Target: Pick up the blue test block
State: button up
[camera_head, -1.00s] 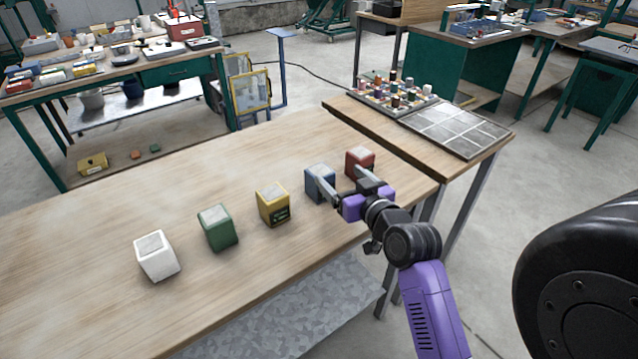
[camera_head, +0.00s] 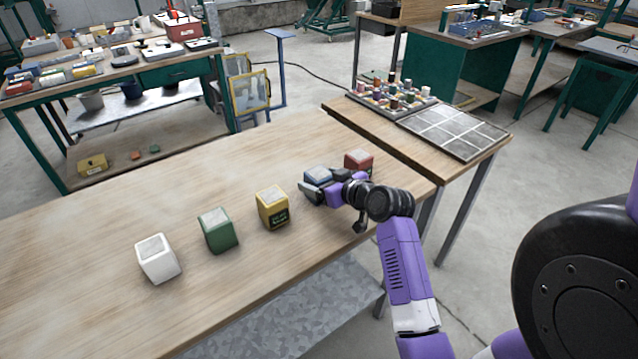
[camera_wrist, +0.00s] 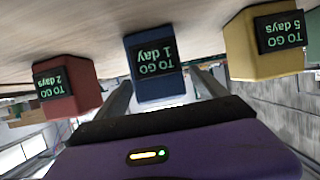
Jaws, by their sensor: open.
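The blue test block (camera_head: 318,174) stands on the wooden table between the red and yellow blocks. My gripper (camera_head: 322,184) is at it, with the jaws open and the fingers low around its near side. In the wrist view the blue block (camera_wrist: 156,68) sits ahead of my gripper (camera_wrist: 160,92), between the two fingers, and its dark label reads "TO GO 1 day". I cannot tell whether the fingers touch it. My gripper hides the block's lower part in the head view.
A red block (camera_head: 359,160) stands close on the right, and a yellow block (camera_head: 272,208) on the left. Green (camera_head: 218,230) and white (camera_head: 157,259) blocks stand farther left on the table (camera_head: 90,240). A gridded tray (camera_head: 455,133) lies on the side table.

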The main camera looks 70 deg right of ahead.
jog(key=shift+w+d+f, duration=0.25)
jog(key=shift+w, duration=0.2)
grip_shut()
jog(key=shift+r, duration=0.1)
jog(key=shift+r, duration=0.15)
